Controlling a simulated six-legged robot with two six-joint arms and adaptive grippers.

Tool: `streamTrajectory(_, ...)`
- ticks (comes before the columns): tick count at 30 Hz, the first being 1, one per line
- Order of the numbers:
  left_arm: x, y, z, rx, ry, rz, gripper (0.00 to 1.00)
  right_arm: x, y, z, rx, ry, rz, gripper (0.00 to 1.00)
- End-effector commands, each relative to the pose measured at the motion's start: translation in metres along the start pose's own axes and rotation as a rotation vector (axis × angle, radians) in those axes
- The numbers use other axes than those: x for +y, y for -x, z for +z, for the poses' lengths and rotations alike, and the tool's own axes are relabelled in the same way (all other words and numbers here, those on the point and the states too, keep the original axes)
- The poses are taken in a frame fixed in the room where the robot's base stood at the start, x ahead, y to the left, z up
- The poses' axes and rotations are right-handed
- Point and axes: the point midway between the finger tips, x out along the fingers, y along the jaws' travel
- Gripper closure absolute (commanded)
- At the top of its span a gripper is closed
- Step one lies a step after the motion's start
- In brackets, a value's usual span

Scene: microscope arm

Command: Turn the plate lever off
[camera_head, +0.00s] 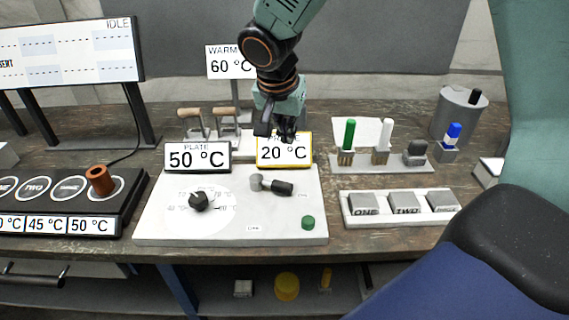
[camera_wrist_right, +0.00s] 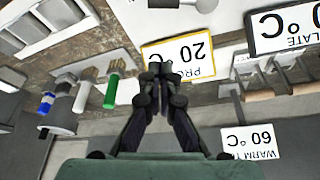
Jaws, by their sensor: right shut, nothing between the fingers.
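The plate lever (camera_head: 272,185) has a grey round hub and a black handle pointing right and slightly down. It sits on the white control panel (camera_head: 265,215), right of the black dial (camera_head: 200,201). My right gripper (camera_head: 286,138) is shut and empty. In the head view it overlaps the "20 °C" sign (camera_head: 285,155), above and behind the lever. In the right wrist view the shut fingers (camera_wrist_right: 160,72) lie over the edge of the same sign (camera_wrist_right: 185,55). The lever cannot be made out clearly there. My left gripper is not in view.
The "PLATE 50 °C" sign (camera_head: 197,157) stands behind the dial. A green button (camera_head: 308,222) is at the panel's front right. Right of the panel are a rack with green and white handles (camera_head: 382,165) and a tray of grey blocks (camera_head: 350,222).

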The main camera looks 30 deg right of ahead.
Motion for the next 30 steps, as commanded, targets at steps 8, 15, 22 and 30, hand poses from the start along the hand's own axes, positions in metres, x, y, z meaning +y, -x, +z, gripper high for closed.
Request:
streamTrajectory(8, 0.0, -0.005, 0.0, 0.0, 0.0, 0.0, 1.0, -0.001, -0.04, 0.0, -0.004, 0.0, 0.003, 1.0)
streamTrajectory(15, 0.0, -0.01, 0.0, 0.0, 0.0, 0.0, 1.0, -0.003, -0.086, -0.001, -0.004, 0.0, 0.002, 1.0)
streamTrajectory(22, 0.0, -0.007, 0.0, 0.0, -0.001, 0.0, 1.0, -0.003, -0.096, 0.018, 0.001, 0.005, 0.002, 1.0)
streamTrajectory(30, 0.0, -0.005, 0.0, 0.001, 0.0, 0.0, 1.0, -0.003, -0.093, 0.037, 0.0, 0.001, 0.0, 1.0)
